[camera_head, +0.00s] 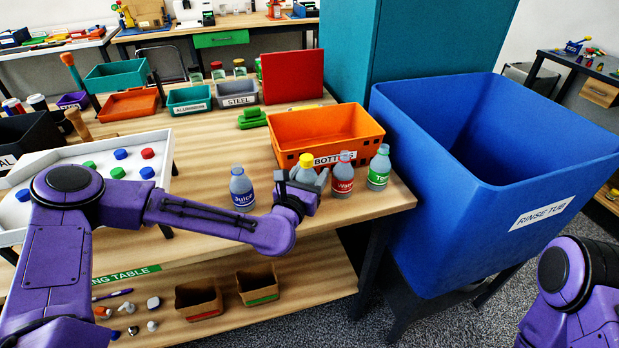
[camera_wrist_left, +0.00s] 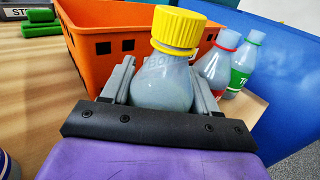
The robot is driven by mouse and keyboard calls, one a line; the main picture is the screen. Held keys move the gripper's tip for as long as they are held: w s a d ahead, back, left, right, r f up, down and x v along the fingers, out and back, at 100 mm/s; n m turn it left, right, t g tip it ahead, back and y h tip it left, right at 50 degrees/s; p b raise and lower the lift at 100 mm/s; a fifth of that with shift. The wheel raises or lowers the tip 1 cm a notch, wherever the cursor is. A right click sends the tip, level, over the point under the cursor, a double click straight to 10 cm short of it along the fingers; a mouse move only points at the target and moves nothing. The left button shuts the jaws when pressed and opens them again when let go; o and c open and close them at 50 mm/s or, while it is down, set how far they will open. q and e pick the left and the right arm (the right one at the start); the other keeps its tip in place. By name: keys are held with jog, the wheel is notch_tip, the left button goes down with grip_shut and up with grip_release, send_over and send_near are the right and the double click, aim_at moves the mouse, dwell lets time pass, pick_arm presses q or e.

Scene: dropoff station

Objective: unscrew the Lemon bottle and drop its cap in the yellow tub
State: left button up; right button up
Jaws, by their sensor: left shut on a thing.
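A grey bottle with a ribbed yellow cap (camera_wrist_left: 178,32) stands at the front of the table, and the same yellow cap (camera_head: 306,160) shows in the head view. Its label is mostly hidden, so I cannot read whether it says Lemon. My left gripper (camera_head: 303,182) is shut on this bottle, one finger on each side of its body below the cap; the grip also shows in the left wrist view (camera_wrist_left: 160,88). The cap sits on the neck, clear of the fingers. I see no yellow tub. My right arm shows at lower right, its gripper out of view.
An orange crate (camera_head: 358,143) is behind. A large blue rinse tub (camera_head: 480,220) is right. A white tray (camera_head: 100,150) with loose caps is left.

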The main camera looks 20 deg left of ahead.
aim_at(305, 175)
pick_arm(q)
jog(key=s+r+p, duration=0.1)
jog(key=r, duration=0.1)
jog(key=s+r+p, duration=0.1)
jog(key=r, duration=0.2)
jog(key=s+r+p, duration=0.1)
jog(key=r+p, duration=0.1)
jog(key=shift+s+r, duration=0.25)
jog(key=shift+s, duration=0.1)
jog(key=s+r+p, duration=0.4)
jog(key=s+p, duration=0.5)
jog(key=s, duration=0.1)
jog(key=shift+s+a+r, duration=0.15)
jog(key=shift+s+a, duration=0.05)
jog(key=shift+a, duration=0.1)
